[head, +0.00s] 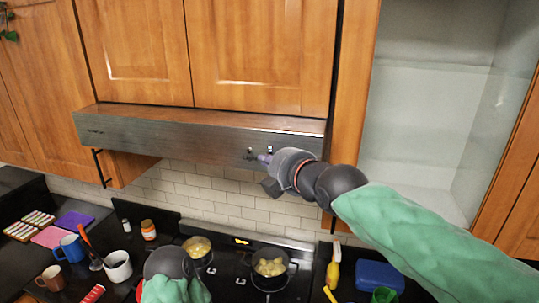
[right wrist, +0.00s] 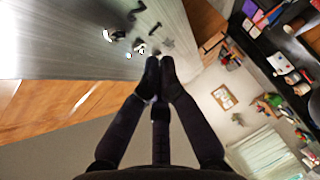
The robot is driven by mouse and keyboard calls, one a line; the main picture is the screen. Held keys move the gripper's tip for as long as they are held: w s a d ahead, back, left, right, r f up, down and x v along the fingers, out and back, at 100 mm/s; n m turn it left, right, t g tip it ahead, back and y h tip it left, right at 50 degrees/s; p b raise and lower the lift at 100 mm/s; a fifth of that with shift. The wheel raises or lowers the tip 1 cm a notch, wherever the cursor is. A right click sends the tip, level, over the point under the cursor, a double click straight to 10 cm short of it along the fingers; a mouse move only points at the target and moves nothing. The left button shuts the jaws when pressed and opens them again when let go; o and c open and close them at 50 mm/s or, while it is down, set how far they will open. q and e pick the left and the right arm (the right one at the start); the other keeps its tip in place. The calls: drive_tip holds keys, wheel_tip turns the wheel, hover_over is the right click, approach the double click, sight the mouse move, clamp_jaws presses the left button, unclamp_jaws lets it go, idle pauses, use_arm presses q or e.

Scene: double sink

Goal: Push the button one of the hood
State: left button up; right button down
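The range hood (head: 170,133) is a long brushed-metal panel under the wooden cabinets in the head view. Its front has two small buttons near the right end, a left one (head: 250,150) and a right one (head: 270,149), beside small lettering. My right gripper (head: 264,158) is at the hood front, just below the right button. In the right wrist view, its fingertips (right wrist: 160,62) are together and empty, close to the nearer button (right wrist: 140,48); the other button (right wrist: 109,35) is farther left. I cannot tell whether they touch. My left gripper is hidden behind its dark wrist.
Below is a black stove with two pots, a left one (head: 198,250) and a right one (head: 269,268). Mugs and jars stand on the left counter. An open white cabinet (head: 420,130) is at the right. The space in front of the hood's left part is clear.

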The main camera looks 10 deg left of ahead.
drive_tip(key=s+b, duration=0.5)
drive_tip(key=s, duration=0.1)
idle(0.4)
drive_tip(key=shift+a, duration=0.1)
